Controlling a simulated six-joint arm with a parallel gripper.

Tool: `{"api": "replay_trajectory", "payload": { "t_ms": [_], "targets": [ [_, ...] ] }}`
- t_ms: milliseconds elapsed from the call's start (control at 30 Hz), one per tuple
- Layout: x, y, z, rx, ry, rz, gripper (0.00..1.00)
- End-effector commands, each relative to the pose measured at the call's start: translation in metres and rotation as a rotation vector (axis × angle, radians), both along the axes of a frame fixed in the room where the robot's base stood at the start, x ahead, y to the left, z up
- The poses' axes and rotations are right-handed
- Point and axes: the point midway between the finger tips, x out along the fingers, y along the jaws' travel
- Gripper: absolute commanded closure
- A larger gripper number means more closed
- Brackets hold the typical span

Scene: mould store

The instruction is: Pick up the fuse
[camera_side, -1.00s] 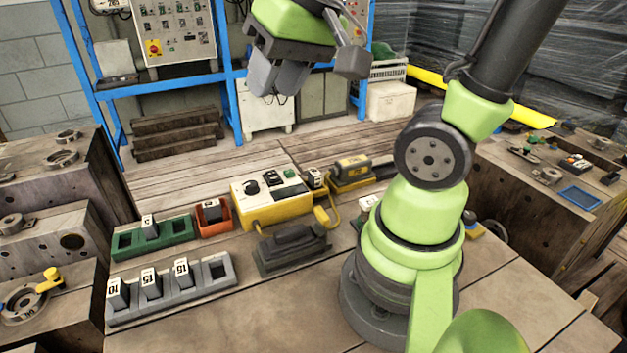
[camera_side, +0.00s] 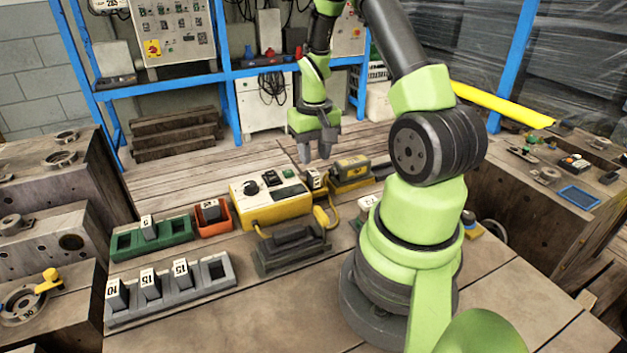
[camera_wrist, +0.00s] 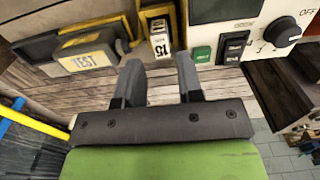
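A fuse (camera_side: 314,178) stands at the right end of the yellow tester (camera_side: 268,208). In the wrist view this fuse (camera_wrist: 159,40) is labelled 15 and sits in a yellow-edged holder beside the tester panel (camera_wrist: 232,12). My gripper (camera_side: 315,153) points down above that fuse, apart from it. The wrist view shows my gripper (camera_wrist: 158,63) open and empty, with the fuse beyond the gap between its fingertips. Other numbered fuses stand in the grey rack (camera_side: 215,284) and green rack (camera_side: 180,238). A dark fuse (camera_side: 210,211) lies in the orange bin (camera_side: 222,225).
A yellow block marked TEST (camera_wrist: 88,58) lies beside the holder; it also shows in the side view (camera_side: 350,170). A dark clamp-like device (camera_side: 290,250) stands in front of the tester, with a yellow cable (camera_side: 332,215) near it.

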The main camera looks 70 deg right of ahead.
Motion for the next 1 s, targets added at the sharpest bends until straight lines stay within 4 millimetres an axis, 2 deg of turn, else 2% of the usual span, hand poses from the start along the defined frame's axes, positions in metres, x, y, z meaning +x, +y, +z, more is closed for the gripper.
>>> {"api": "replay_trajectory", "payload": {
  "t_ms": [167, 500, 767, 800, 933, 1000],
  "targets": [
    [0.001, 0.0, -0.014, 0.001, 0.001, 0.001, 0.66],
    [0.005, -0.004, -0.057, 0.0, 0.001, 0.001, 0.66],
    [0.006, -0.005, -0.059, -0.002, -0.001, 0.0, 0.66],
    [0.005, -0.005, -0.059, -0.002, -0.001, 0.0, 0.71],
    [0.005, -0.005, -0.059, -0.001, 0.0, 0.0, 1.0],
    [0.005, -0.005, -0.059, -0.001, 0.0, 0.0, 1.0]
  ]
}}
